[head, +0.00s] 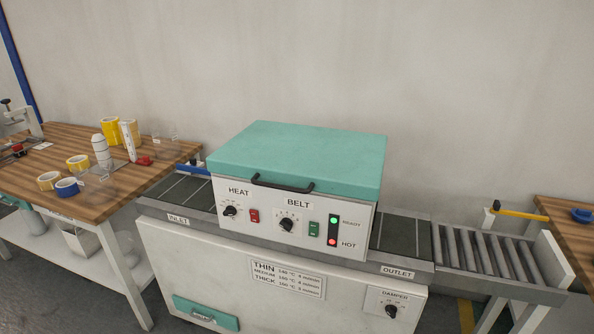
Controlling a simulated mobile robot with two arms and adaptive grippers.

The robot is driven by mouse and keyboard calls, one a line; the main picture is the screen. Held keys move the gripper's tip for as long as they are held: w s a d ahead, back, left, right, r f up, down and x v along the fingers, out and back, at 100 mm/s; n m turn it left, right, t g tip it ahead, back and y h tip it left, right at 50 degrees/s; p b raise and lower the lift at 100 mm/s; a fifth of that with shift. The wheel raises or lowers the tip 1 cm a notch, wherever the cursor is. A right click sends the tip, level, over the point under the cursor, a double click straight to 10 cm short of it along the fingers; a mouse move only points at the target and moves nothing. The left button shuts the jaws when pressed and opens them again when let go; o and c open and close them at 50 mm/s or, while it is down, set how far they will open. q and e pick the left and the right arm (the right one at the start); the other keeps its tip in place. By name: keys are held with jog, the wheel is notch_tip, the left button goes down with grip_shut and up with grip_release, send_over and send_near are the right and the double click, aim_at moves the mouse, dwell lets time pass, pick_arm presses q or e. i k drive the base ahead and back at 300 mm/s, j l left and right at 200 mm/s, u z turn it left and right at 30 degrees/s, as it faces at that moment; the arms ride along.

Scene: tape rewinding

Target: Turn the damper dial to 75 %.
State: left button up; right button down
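The damper dial (391,311) is a dark knob on a white plate labelled DAMPER, low on the right of the machine's white front panel. Its scale marks are too small to read, so I cannot tell its setting. The plate sits below the OUTLET label. Neither of my grippers is in view, and nothing is touching the dial.
Above are the HEAT dial (230,211), BELT dial (287,224), switches and green and red lamps under a teal lid (298,158). A roller conveyor (490,256) extends right. A wooden table (120,195) with tape rolls stands left. A teal-fronted drawer (206,313) is low left.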

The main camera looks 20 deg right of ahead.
aim_at(391, 310)
jog(key=z, duration=1.2)
